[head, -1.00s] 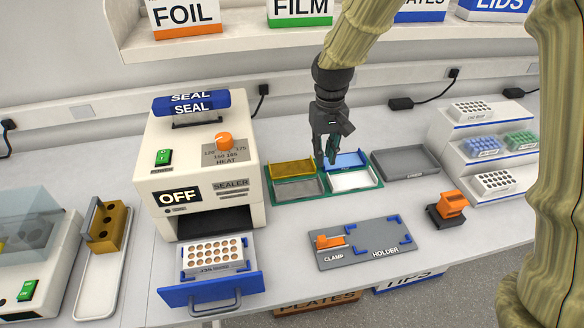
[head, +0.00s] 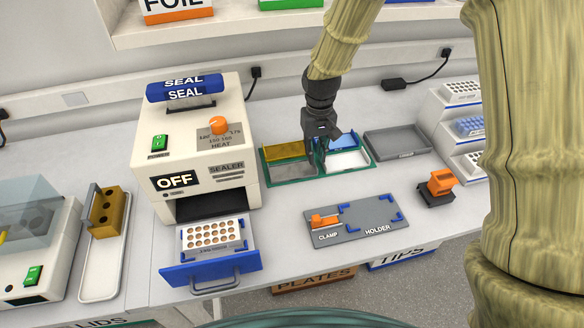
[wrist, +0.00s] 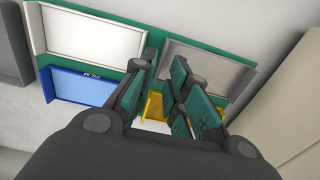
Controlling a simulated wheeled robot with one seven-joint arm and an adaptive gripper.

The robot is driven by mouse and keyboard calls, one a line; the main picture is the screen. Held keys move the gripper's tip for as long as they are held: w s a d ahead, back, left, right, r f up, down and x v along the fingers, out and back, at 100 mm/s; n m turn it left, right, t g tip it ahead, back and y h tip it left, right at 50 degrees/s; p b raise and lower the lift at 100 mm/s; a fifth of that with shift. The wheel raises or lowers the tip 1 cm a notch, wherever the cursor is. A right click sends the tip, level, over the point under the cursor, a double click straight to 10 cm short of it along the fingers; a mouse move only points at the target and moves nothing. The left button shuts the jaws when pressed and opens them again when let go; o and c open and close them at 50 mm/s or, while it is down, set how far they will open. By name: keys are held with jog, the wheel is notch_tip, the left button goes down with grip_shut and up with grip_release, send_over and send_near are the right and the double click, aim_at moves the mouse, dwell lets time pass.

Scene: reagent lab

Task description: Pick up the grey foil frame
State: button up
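The grey foil frame (head: 290,168) lies in the front left compartment of the green rack (head: 268,182). In the wrist view the grey frame (wrist: 207,70) is at upper right, partly hidden by a finger. My gripper (head: 319,163) hangs over the rack near the divider between the grey and white compartments. In the wrist view my gripper's fingers (wrist: 160,72) have teal pads and stand apart with nothing held between them. I cannot tell the exact height above the frame.
Beside the grey frame are a yellow piece (head: 283,150), a blue piece (head: 343,142) and a white piece (head: 348,160). The heat sealer (head: 195,140) stands close on the left. The holder plate (head: 370,218) lies in front, and a grey tray (head: 397,142) is to the right.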

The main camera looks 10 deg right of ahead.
jog(key=shift+s+f, duration=0.2)
jog(key=shift+s, duration=0.15)
jog(key=f, duration=0.1)
jog(key=w+f+p, duration=0.1)
jog(key=f, duration=0.1)
jog(key=shift+s+r, duration=0.1)
jog(key=shift+s, duration=0.2)
jog(key=shift+w, duration=0.15)
grip_shut()
